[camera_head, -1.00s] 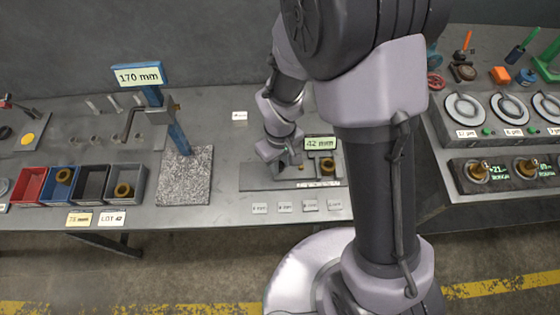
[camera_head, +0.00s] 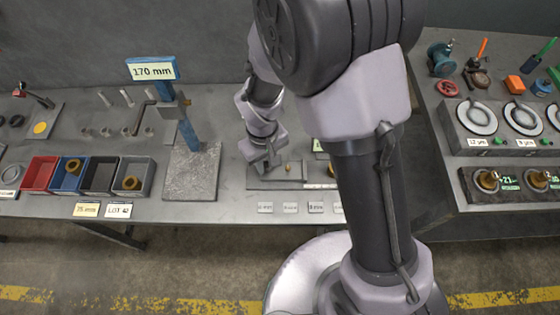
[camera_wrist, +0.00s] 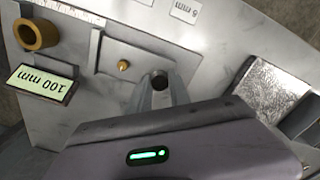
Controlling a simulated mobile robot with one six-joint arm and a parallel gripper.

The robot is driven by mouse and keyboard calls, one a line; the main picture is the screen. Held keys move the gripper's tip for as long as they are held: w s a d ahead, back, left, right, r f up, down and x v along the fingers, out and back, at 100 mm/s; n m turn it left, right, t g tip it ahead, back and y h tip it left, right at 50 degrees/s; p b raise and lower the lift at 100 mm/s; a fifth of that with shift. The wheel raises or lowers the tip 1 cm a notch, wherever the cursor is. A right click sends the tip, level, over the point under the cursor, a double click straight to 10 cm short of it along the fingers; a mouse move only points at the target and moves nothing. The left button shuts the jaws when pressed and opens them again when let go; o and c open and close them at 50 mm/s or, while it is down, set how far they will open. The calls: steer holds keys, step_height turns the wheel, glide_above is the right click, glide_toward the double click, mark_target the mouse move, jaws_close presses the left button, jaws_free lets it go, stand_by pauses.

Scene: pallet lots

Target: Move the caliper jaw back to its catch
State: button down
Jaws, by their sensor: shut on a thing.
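The caliper (camera_head: 310,184) lies on the bench, partly hidden by my arm. Its display (camera_wrist: 42,83) reads 100 mm in the wrist view. My gripper (camera_head: 265,165) is over the caliper's left end. In the wrist view my gripper (camera_wrist: 158,84) is shut on a dark round knob (camera_wrist: 160,79), seemingly the caliper jaw's handle. A small brass pin (camera_wrist: 123,65) stands on a plate beside the knob, apart from the fingers. A brass ring (camera_wrist: 37,34) stands near the display. I cannot tell whether the jaw touches a catch.
A granite slab with a post and a 170 mm sign (camera_head: 152,70) stands to the left. Several bins, including a red bin (camera_head: 40,174), sit further left. Small size tags (camera_head: 290,208) lie along the front edge. A gauge box (camera_head: 490,140) is on the right bench.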

steer(key=shift+w+a, duration=0.1)
steer(key=shift+a, duration=0.05)
steer(key=c, duration=1.5)
jaws_free()
steer(key=o, duration=0.3)
steer(key=shift+a, duration=0.2)
steer(key=shift+d, duration=0.1)
step_height(320, 180, up, 18)
steer(key=p, duration=0.6)
steer(key=shift+f+p, duration=0.25)
steer(key=shift+p, duration=0.05)
